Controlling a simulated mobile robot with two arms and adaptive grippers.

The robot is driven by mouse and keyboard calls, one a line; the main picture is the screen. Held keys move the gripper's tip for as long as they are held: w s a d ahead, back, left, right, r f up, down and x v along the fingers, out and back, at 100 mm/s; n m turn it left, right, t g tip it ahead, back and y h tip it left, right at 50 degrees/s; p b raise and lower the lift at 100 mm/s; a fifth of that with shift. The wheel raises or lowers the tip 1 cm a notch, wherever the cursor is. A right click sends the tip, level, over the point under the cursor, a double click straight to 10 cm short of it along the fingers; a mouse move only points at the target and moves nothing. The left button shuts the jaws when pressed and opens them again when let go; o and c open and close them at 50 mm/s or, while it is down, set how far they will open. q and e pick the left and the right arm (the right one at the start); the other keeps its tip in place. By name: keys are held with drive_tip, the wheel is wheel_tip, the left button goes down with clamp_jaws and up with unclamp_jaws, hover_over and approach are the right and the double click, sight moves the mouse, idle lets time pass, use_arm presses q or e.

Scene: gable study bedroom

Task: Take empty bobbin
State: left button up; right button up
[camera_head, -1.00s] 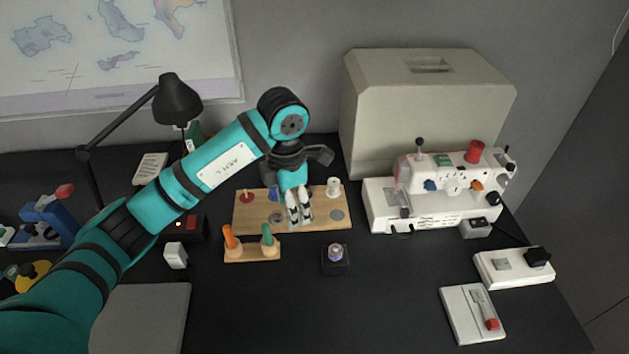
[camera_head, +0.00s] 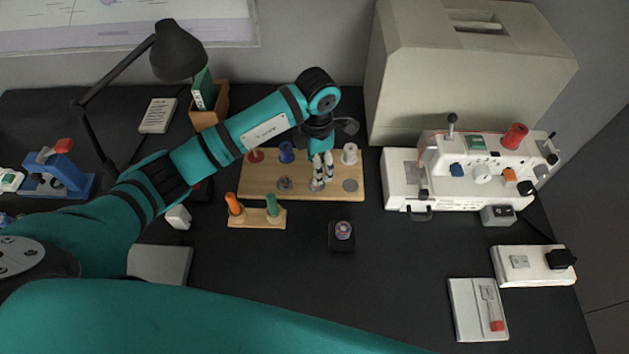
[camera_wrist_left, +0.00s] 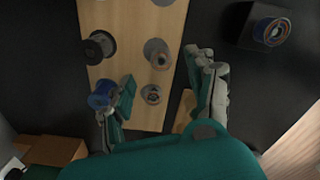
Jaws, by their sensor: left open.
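A wooden board (camera_head: 300,190) on the dark desk carries spools at the back and round metal bobbin seats in front. My left gripper (camera_head: 321,172) is open over its front row. In the left wrist view, the open fingers (camera_wrist_left: 165,92) flank the board, with a metal bobbin seat (camera_wrist_left: 151,94) between them. A bobbin (camera_wrist_left: 157,55) stands just beyond, in another seat. A blue spool (camera_wrist_left: 102,95) is beside one finger; touching or apart cannot be told. Which bobbin is empty is unclear. My right gripper is not in view.
A white sewing machine (camera_head: 470,185) is at right. A desk lamp (camera_head: 178,52) is at left.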

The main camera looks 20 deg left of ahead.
use_arm(q)
wheel_tip(320, 180, down, 2)
drive_tip(key=shift+f, duration=0.1)
drive_tip(key=f, duration=0.1)
drive_tip(key=f+p, duration=0.1)
drive_tip(key=f, duration=0.2)
drive_tip(key=shift+s+a+f+p, duration=0.1)
drive_tip(key=shift+s+a+p, duration=0.15)
drive_tip(key=shift+s+p, duration=0.1)
drive_tip(key=shift+w+f, duration=0.1)
drive_tip(key=shift+f, duration=0.25)
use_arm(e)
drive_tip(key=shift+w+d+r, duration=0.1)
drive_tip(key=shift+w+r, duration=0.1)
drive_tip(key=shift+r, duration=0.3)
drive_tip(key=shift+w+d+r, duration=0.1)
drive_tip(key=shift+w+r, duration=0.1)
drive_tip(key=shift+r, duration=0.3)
use_arm(q)
drive_tip(key=shift+c, duration=0.2)
drive_tip(key=c, duration=0.8)
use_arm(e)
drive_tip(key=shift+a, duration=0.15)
